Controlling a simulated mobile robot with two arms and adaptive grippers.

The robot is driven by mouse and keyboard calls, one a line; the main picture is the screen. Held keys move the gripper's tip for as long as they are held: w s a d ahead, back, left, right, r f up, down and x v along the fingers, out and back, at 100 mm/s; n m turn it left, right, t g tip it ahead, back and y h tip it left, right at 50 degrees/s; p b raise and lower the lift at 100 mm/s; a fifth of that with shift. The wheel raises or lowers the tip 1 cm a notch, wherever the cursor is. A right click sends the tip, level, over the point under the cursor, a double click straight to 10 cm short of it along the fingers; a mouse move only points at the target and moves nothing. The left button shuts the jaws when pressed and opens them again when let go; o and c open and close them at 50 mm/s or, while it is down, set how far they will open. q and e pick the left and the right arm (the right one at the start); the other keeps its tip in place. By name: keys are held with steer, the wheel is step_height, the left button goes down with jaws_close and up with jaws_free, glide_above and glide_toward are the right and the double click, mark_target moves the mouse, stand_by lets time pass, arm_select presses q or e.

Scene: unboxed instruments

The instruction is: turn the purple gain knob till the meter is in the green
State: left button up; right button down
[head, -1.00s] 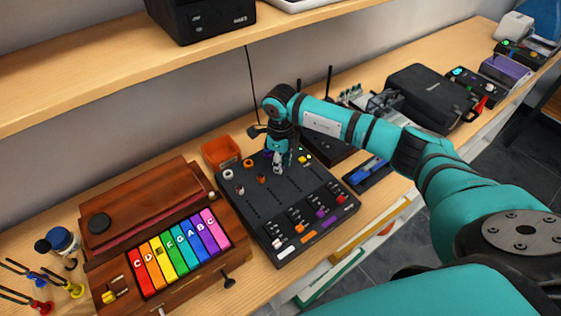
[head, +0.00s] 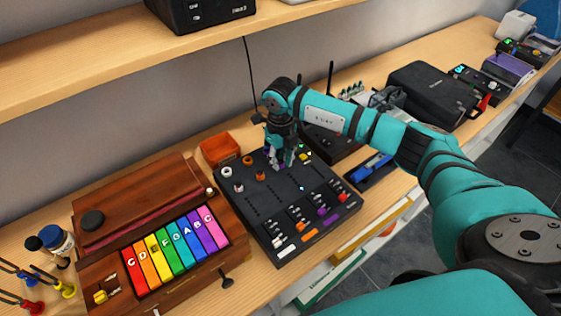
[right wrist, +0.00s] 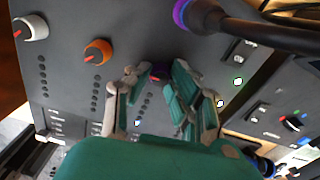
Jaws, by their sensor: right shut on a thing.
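The dark mixer panel (head: 262,222) lies on the wooden bench. My right gripper (head: 281,163) points down at its upper part and is shut on the purple gain knob. In the right wrist view the fingers (right wrist: 157,77) stand on both sides of the purple gain knob (right wrist: 160,72), whose red pointer mark shows between them. In the head view the knob is mostly hidden by the gripper. A column of small meter lights (right wrist: 141,110) runs below the knob, partly hidden by a finger; some look bluish-white. I cannot read its level clearly. My left gripper is out of view.
White knobs (head: 227,172) and orange knobs (head: 260,176) are left of the gripper.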

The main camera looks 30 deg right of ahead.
mark_target(281, 161)
steer(key=shift+w+d+r+m+b, duration=0.1)
steer(key=shift+m+b, duration=0.35)
steer(key=shift+m, duration=1.05)
steer(key=c, duration=1.2)
jaws_free()
step_height(281, 161, up, 12)
